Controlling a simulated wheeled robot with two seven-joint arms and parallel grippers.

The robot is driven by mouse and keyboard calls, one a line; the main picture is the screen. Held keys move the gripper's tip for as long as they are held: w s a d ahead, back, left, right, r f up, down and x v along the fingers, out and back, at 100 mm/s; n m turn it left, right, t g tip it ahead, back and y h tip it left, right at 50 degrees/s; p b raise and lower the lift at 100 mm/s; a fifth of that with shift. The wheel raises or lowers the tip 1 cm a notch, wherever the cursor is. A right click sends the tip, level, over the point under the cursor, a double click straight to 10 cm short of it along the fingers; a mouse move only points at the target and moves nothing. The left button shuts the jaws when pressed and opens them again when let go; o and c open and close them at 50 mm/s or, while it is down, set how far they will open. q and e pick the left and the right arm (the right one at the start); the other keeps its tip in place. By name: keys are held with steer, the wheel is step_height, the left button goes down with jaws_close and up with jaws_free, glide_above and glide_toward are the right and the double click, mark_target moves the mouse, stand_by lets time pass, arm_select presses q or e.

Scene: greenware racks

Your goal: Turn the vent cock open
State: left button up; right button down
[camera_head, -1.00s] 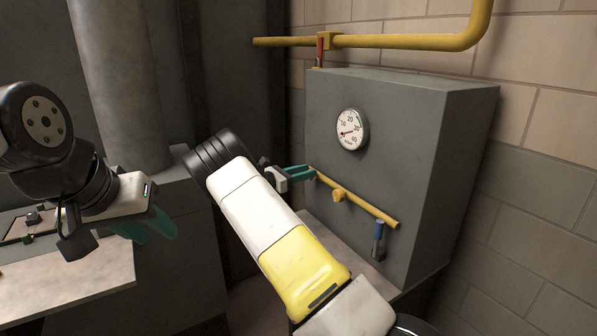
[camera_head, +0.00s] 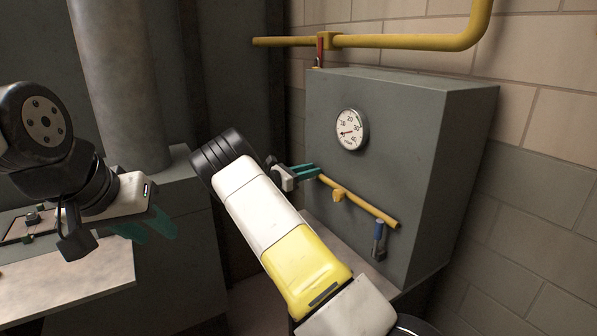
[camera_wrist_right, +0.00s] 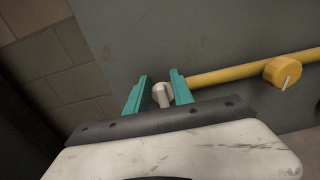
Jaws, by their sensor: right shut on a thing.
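A yellow pipe (camera_head: 370,208) slopes across the front of the grey cabinet. A round yellow fitting (camera_head: 338,195) sits on it, and shows a pale line on its face in the right wrist view (camera_wrist_right: 284,72). My right gripper (camera_head: 315,171) is at the pipe's left end. In the right wrist view its teal fingers (camera_wrist_right: 160,82) stand either side of a pale grey knob (camera_wrist_right: 161,94) and are shut on it. I cannot tell for sure that this knob is the vent cock. A blue-handled lever (camera_head: 379,238) hangs below the pipe's right end. My left gripper (camera_head: 157,236) is open and empty.
The grey cabinet (camera_head: 430,180) bears a round dial gauge (camera_head: 352,130). A yellow pipe (camera_head: 400,41) with a red handle (camera_head: 320,48) runs above it. A pale bench (camera_head: 80,275) is at the lower left. A brick wall (camera_head: 550,120) stands at the right.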

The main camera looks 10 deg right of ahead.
steer(key=shift+s+d+f+m, duration=0.1)
steer(key=shift+s+f+m, duration=0.25)
steer(key=shift+m, duration=2.55)
steer(key=shift+s+d+f+m, duration=0.1)
steer(key=shift+s+f+m, duration=0.2)
steer(key=shift+m, duration=2.6)
steer(key=shift+s+d+f+m, duration=0.15)
steer(key=shift+f+m, duration=0.25)
steer(key=shift+m, duration=2.5)
steer(key=shift+a, duration=0.1)
steer(key=c, duration=1.4)
jaws_free()
steer(key=shift+c, duration=0.2)
